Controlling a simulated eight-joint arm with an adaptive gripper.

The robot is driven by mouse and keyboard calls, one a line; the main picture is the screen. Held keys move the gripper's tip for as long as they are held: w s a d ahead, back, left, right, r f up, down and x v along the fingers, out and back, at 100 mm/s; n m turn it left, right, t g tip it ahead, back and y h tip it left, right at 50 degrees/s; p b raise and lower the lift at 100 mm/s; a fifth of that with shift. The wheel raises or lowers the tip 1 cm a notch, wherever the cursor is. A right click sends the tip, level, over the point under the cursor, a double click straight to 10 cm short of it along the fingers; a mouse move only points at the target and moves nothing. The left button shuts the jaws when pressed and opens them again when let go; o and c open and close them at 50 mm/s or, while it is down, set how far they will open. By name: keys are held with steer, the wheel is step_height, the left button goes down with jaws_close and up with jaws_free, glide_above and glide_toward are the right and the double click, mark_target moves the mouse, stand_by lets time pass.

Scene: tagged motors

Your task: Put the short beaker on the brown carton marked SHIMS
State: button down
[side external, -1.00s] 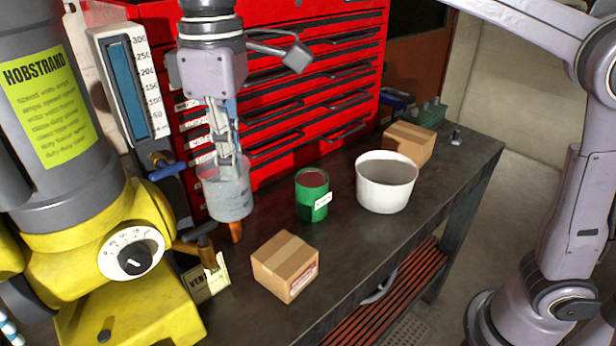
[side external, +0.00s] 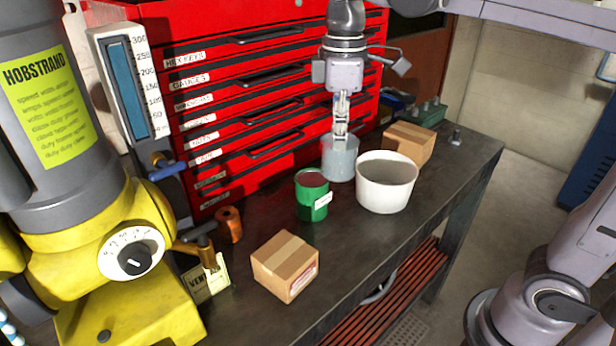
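The short beaker (side external: 340,162) is clear grey-blue and upright in the side external view, between the green can and the white tub and a little behind them. My gripper (side external: 341,134) points straight down and is shut on the beaker's rim. I cannot tell exactly how far its base is above the bench. Two brown cartons are in view: a front carton (side external: 285,268) with a small label too small to read, and a back carton (side external: 409,144) behind the white tub. I cannot tell which is marked SHIMS.
A green can (side external: 311,194) and a white tub (side external: 386,184) stand on the dark bench (side external: 350,245). A red drawer cabinet (side external: 240,90) is behind. A yellow machine (side external: 110,250) is at left, with an orange-brown spool (side external: 229,225) nearby. A green block holder (side external: 428,112) sits far back.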

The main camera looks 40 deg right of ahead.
steer(key=shift+a+f, duration=0.15)
steer(key=shift+f, duration=0.2)
steer(key=shift+w+a+f, duration=0.15)
steer(key=shift+a+f, duration=1.7)
steer(key=shift+a, duration=0.05)
steer(key=shift+w+a+f, duration=0.15)
steer(key=shift+a+f, duration=1.65)
steer(key=shift+a, duration=0.1)
steer(key=shift+w+a+f, duration=0.15)
steer(key=shift+a+f, duration=1.7)
steer(key=shift+a, duration=0.05)
steer(key=shift+f, duration=0.1)
steer(key=c, duration=1.5)
jaws_free()
